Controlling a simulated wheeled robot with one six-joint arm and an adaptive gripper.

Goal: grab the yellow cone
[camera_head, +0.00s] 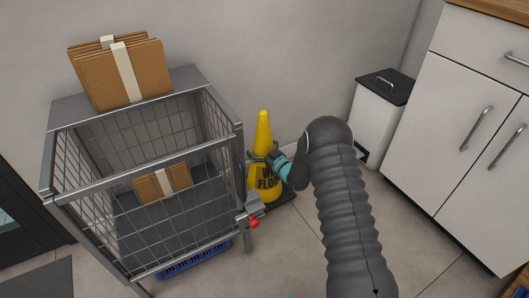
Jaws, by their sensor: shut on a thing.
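The yellow cone (263,133) stands upright on the floor against the wall, just right of a wire cage cart. It has a dark base and black lettering on its lower body. My gripper (260,158) is at the cone's middle, shut on it, with its dark fingers against the yellow surface. My arm reaches in from the lower right and hides part of the cone's right side.
The grey wire cart (240,128) stands close on the cone's left, with flat cardboard (122,77) on top and a cardboard bundle (162,184) inside. A white bin (376,122) and white cabinets (452,120) stand right. A blue crate (195,262) lies under the cart.

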